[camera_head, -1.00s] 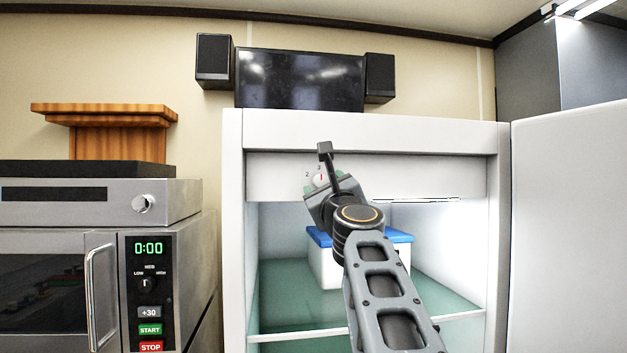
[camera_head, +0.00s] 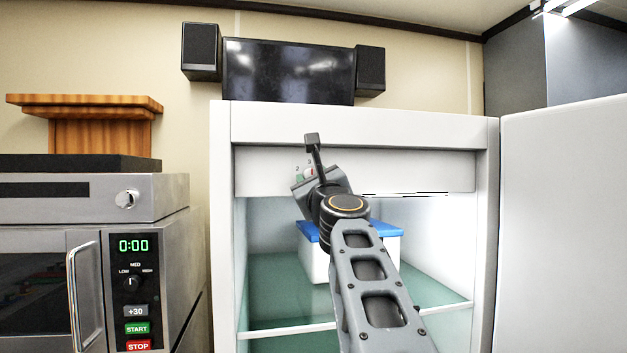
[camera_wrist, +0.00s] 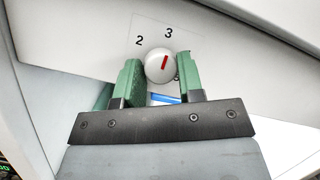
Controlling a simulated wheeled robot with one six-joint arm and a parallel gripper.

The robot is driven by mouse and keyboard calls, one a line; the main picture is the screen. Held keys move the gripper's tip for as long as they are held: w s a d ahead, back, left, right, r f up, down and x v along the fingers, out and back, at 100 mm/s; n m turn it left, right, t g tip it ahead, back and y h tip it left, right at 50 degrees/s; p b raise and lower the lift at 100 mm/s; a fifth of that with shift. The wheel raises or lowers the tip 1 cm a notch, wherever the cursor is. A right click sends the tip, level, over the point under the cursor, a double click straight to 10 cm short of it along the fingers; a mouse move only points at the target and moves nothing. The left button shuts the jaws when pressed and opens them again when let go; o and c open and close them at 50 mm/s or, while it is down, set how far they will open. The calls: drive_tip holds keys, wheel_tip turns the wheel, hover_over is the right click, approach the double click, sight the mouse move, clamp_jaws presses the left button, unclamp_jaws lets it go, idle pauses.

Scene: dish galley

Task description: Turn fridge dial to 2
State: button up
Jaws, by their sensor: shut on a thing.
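The fridge dial (camera_wrist: 160,64) is a round white knob with a red pointer mark. In the wrist view its mark points up and slightly right, towards the printed 3 (camera_wrist: 168,33); the printed 2 (camera_wrist: 139,41) is to the left. My gripper (camera_wrist: 158,70) is shut on the dial, with one green finger on each side. In the head view the dial (camera_head: 309,172) is on the panel at the top of the open fridge (camera_head: 365,128), largely hidden by my gripper (camera_head: 306,177).
The fridge door (camera_head: 565,215) stands open at the right. A white box with a blue lid (camera_head: 388,230) sits on the glass shelf (camera_head: 275,300) below the dial. A microwave (camera_head: 45,270) with a control panel stands to the left.

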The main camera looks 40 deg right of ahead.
drive_tip(key=shift+c, duration=0.7)
drive_tip(key=shift+f+n, duration=0.1)
drive_tip(key=shift+n, duration=0.4)
drive_tip(key=n+y, duration=0.1)
drive_tip(key=n, duration=0.2)
drive_tip(key=n+y+b, duration=0.1)
drive_tip(key=n+y, duration=0.1)
drive_tip(key=n, duration=0.2)
drive_tip(key=n+y+b, duration=0.1)
drive_tip(key=n+y, duration=0.1)
drive_tip(key=n, duration=0.1)
drive_tip(key=shift+s+d+n, duration=0.1)
drive_tip(key=shift+d+n, duration=0.15)
drive_tip(key=shift+n, duration=0.05)
drive_tip(key=shift+r+n+g+y, duration=0.2)
drive_tip(key=shift+n+g+y, duration=0.25)
drive_tip(key=shift+n, duration=1.35)
